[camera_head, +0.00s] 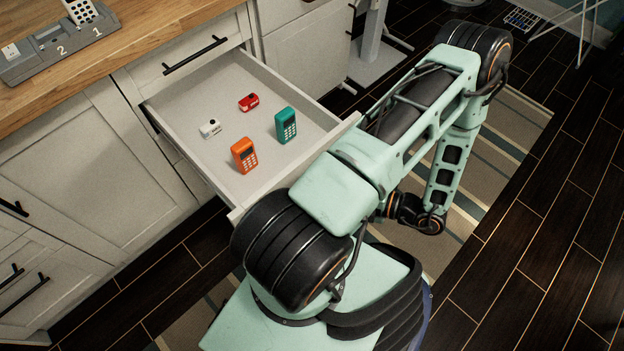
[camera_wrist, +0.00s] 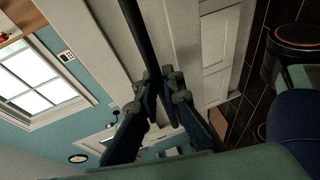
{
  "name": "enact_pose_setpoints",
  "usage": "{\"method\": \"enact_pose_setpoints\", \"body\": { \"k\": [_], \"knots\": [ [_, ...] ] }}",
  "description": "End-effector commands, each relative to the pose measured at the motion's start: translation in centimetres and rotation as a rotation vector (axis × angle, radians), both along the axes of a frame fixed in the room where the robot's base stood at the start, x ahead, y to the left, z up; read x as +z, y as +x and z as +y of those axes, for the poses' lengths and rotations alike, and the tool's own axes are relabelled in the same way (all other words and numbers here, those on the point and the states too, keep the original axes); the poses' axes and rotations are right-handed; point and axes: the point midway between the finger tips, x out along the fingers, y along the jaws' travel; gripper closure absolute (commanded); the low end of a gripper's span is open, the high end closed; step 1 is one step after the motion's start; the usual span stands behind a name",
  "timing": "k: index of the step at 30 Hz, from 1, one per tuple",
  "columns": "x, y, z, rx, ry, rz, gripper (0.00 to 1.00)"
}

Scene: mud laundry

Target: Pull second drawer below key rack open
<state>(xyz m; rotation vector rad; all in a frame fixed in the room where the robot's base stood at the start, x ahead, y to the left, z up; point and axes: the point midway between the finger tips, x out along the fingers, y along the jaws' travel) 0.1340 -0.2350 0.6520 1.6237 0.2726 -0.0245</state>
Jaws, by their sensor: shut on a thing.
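The white drawer (camera_head: 205,160) is pulled out from the cabinet, below a shut drawer (camera_head: 190,62) with a black bar handle. Its front edge slants across the middle of the head view, and my arm hides part of its outer face. My gripper (camera_wrist: 160,78) shows in the wrist view, shut on a dark bar handle (camera_wrist: 137,28) on a pale front. In the head view my gripper is hidden behind my arm. I cannot make out a key rack for certain.
The open drawer holds a white item (camera_head: 210,128), a red item (camera_head: 249,102), an orange handset (camera_head: 244,155) and a teal handset (camera_head: 286,125). A grey numbered tray (camera_head: 60,45) sits on the wooden counter (camera_head: 150,30). A striped rug (camera_head: 500,150) and dark floor lie to the right.

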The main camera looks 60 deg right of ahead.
Motion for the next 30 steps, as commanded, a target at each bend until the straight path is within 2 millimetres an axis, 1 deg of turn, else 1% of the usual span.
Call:
{"method": "enact_pose_setpoints", "body": {
  "k": [5, 16, 17, 21, 30],
  "knots": [
    [0.03, -0.35, -0.03, -0.002, -0.002, 0.000, 1.00],
    [0.04, -0.39, -0.05, -0.003, -0.003, 0.000, 1.00],
    [0.04, -0.39, -0.05, -0.003, -0.003, 0.000, 0.91],
    [0.04, -0.37, -0.02, -0.002, -0.002, 0.000, 0.75],
    [0.03, -0.46, 0.01, -0.001, -0.001, 0.000, 0.74]
  ]
}}
